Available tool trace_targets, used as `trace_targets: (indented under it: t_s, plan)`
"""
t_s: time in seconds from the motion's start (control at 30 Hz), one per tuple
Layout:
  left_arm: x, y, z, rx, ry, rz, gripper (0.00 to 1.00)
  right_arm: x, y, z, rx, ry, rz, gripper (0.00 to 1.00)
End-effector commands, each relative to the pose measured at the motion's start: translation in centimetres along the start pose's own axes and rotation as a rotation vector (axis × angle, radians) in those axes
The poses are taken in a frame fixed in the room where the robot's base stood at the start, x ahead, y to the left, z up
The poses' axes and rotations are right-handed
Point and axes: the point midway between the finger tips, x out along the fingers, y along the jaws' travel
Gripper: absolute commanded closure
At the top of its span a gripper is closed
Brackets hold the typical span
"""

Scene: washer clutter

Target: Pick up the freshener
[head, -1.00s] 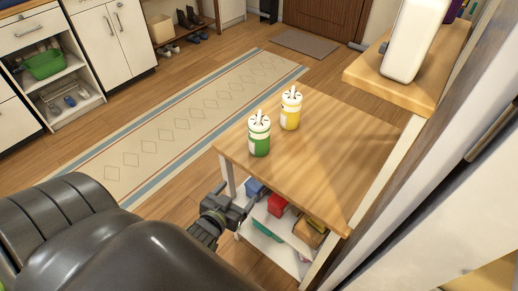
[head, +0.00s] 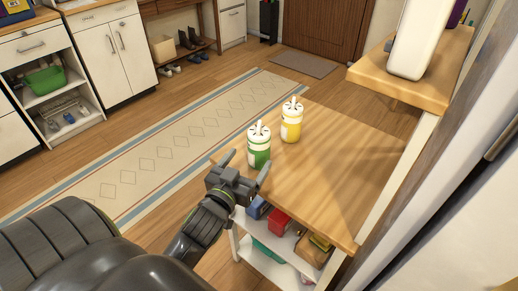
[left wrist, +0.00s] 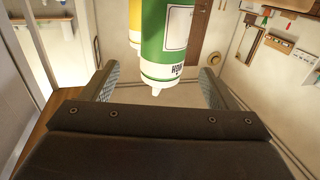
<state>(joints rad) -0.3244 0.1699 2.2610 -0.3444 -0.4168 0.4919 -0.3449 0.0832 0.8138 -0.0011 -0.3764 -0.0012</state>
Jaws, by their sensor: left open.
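A green bottle with a white top (head: 259,151) stands upright on the wooden table near its left edge. A yellow bottle with a white top (head: 291,125) stands upright just behind it to the right. I cannot tell which of the two is the freshener. My left gripper (head: 246,165) is open and empty at the table's near left edge, just in front of the green bottle. In the left wrist view the green bottle (left wrist: 166,45) looks upside down, ahead of and between the open fingers, with the yellow bottle (left wrist: 134,25) partly behind it. My right gripper is out of view.
The wooden tabletop (head: 335,175) is clear to the right of the bottles. A raised wooden stand (head: 400,85) holds a white container (head: 412,40) at the right. A lower shelf holds a red box (head: 280,221) and other items. A patterned rug (head: 150,150) lies left.

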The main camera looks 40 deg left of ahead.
Motion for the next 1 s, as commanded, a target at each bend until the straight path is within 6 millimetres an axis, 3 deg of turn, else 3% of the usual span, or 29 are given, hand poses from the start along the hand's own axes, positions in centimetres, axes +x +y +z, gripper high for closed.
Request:
trace_targets:
  t_s: [0.2,0.47,0.73,1.0]
  plan:
    - [3.4,0.0,0.0,0.001,0.001,0.001,0.19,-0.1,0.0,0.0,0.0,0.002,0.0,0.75]
    - [5.2,-0.1,0.1,0.001,0.0,0.001,0.19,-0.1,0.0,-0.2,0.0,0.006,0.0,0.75]
    - [8.9,-0.4,0.3,0.0,0.001,0.001,0.19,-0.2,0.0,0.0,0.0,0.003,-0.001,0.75]
    - [9.7,-0.4,0.4,-0.001,-0.001,0.001,0.19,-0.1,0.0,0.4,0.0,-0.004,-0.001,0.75]
